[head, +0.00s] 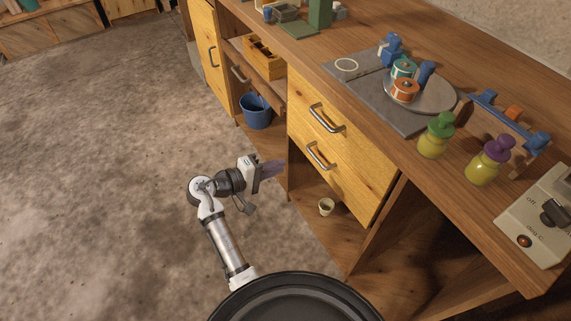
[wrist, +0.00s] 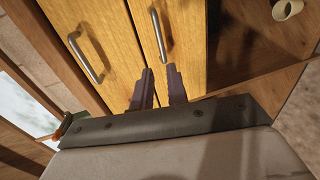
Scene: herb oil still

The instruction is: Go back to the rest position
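My gripper (head: 273,168) is held out over the floor in the head view, to the left of the yellow wooden drawers and lower than the counter top. In the wrist view its two dark purple fingers (wrist: 159,72) stand apart with a narrow gap, and nothing shows between them. The drawer fronts (wrist: 122,38) with two metal handles lie beyond the fingertips. The fingers appear clear of the handles, though the exact distance is hard to tell.
The wooden counter (head: 455,161) runs along the right. It bears a grey mat, a round plate with small tins, two yellow bottles (head: 432,147) and a switch box (head: 541,216). A blue bucket (head: 257,112) and a small cup (head: 326,206) stand below. The floor at left is clear.

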